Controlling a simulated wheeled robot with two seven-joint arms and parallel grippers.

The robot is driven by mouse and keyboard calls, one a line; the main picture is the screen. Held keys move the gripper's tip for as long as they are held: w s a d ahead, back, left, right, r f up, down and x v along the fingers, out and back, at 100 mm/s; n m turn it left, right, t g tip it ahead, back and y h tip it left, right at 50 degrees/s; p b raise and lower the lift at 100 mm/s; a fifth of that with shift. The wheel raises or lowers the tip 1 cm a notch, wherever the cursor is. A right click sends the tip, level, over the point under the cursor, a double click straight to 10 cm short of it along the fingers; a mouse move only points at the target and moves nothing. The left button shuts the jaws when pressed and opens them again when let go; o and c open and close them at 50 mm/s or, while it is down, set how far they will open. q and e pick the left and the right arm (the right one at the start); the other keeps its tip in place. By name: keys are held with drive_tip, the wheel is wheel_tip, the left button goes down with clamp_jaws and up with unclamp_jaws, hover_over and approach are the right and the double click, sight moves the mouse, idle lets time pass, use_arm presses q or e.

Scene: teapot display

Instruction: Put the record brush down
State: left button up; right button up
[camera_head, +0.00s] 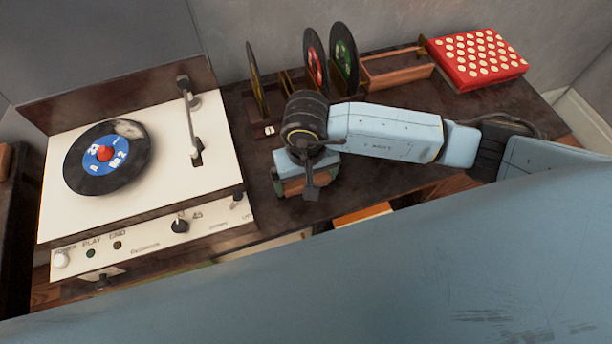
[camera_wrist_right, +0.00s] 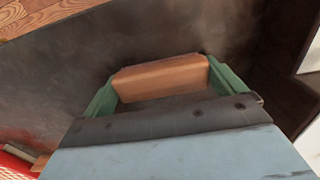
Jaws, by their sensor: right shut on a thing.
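The record brush (camera_wrist_right: 160,78) is a brown wooden block held between the two green fingertips of my right gripper (camera_wrist_right: 166,86). In the head view, my right gripper (camera_head: 304,183) points down over the dark tabletop, to the right of the record player (camera_head: 222,150). A little of the brush's brown side (camera_head: 293,186) shows there, partly hidden by the gripper. The brush is at or just above the tabletop; I cannot tell whether it touches. My left gripper is not in view.
The record player carries a black record with a blue label (camera_head: 104,154). Upright records (camera_head: 344,57) stand in a wooden rack (camera_head: 398,71) behind my right wrist. A red box with pale dots (camera_head: 478,59) is at the back right. Dark tabletop (camera_head: 390,178) is free right of the gripper.

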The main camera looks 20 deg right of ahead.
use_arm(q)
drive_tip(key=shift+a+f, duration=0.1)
use_arm(e)
drive_tip(key=shift+f, duration=0.1)
drive_tip(key=shift+f, duration=0.1)
drive_tip(key=o, duration=0.5)
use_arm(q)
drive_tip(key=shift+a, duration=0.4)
use_arm(e)
drive_tip(key=shift+r, duration=0.2)
drive_tip(key=shift+r, duration=0.3)
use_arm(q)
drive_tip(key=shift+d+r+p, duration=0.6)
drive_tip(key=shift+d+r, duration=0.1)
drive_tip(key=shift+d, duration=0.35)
use_arm(e)
wheel_tip(320, 180, up, 12)
drive_tip(key=shift+f, duration=0.25)
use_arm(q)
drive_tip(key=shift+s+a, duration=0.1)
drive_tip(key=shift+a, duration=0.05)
